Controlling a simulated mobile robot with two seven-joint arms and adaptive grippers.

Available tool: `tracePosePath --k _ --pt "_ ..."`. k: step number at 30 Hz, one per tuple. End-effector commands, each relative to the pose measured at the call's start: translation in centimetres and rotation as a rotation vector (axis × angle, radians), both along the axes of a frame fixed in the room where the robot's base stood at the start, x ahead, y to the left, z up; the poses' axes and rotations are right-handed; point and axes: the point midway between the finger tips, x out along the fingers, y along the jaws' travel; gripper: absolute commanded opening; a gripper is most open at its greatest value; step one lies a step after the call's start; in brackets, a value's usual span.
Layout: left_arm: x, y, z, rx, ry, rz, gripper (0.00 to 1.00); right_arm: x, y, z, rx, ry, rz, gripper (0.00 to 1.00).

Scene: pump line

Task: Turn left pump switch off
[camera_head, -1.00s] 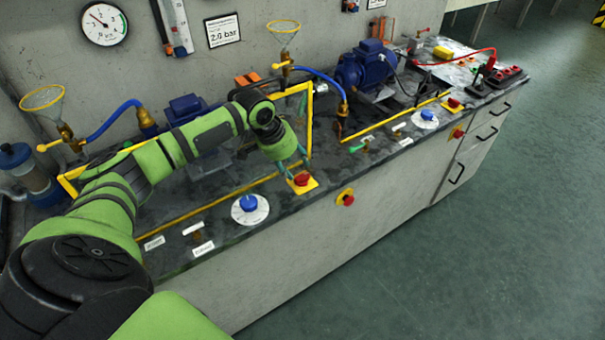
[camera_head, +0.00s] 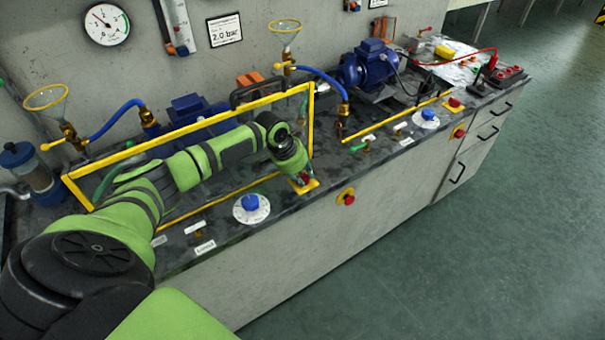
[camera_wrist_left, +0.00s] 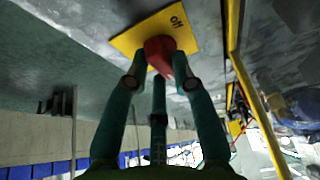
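The left pump switch is a red knob on a yellow plate (camera_head: 310,186) at the counter's front edge, mostly covered by my left gripper (camera_head: 301,178) in the head view. In the left wrist view the red knob (camera_wrist_left: 160,52) and its yellow plate (camera_wrist_left: 130,39) with upside-down lettering, apparently "Off", are clear. The fingers of my left gripper (camera_wrist_left: 160,75) stand around the knob, with tips close to its sides. I cannot tell whether they press on it. My right gripper is not in view.
A yellow frame (camera_head: 312,125) and the left blue pump motor (camera_head: 187,107) stand behind my arm. A white dial with a blue knob (camera_head: 251,208) lies left of the switch. A red emergency button (camera_head: 348,198) sits on the counter's front face. The floor (camera_head: 450,260) is clear.

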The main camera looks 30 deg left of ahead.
Motion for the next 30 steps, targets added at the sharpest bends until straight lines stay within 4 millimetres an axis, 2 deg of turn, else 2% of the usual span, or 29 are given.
tracePosePath --k 8,14,20,30 --pt "0.0 0.0 0.0 0.0 0.001 0.005 0.0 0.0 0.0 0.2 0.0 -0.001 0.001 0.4" --pt "0.0 -0.2 0.3 -0.002 0.002 0.058 0.0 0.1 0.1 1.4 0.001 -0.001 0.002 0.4" --pt "0.0 -0.3 0.6 -0.004 0.003 0.184 0.0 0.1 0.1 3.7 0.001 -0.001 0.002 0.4" --pt "0.1 -0.6 0.5 -0.004 0.003 0.497 0.0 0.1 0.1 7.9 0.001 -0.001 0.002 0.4"
